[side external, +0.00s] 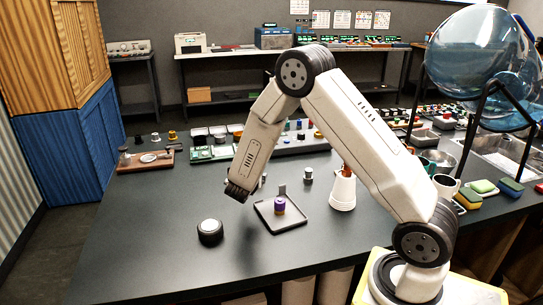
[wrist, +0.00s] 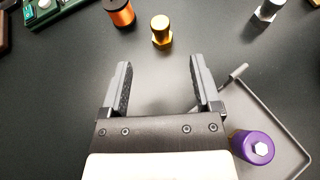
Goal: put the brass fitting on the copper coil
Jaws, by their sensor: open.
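The brass fitting (wrist: 161,30) is a gold cylinder with a wider base. It stands on the dark table at the top middle of the wrist view. The copper coil (wrist: 120,12), an orange spool with dark ends, stands just left of it, apart and partly cut off by the frame's top edge. My gripper (wrist: 160,65) is open and empty, with the fitting beyond its fingertips. In the side view my gripper (side external: 237,191) hangs above the table, left of the tray. I cannot make out the fitting or coil there.
A grey tray (wrist: 271,104) holds a purple spool (wrist: 252,147) close to my gripper's right side. A silver fitting (wrist: 269,10) stands at the top right. A black round knob (side external: 210,231) and a white cone (side external: 342,190) stand on the table.

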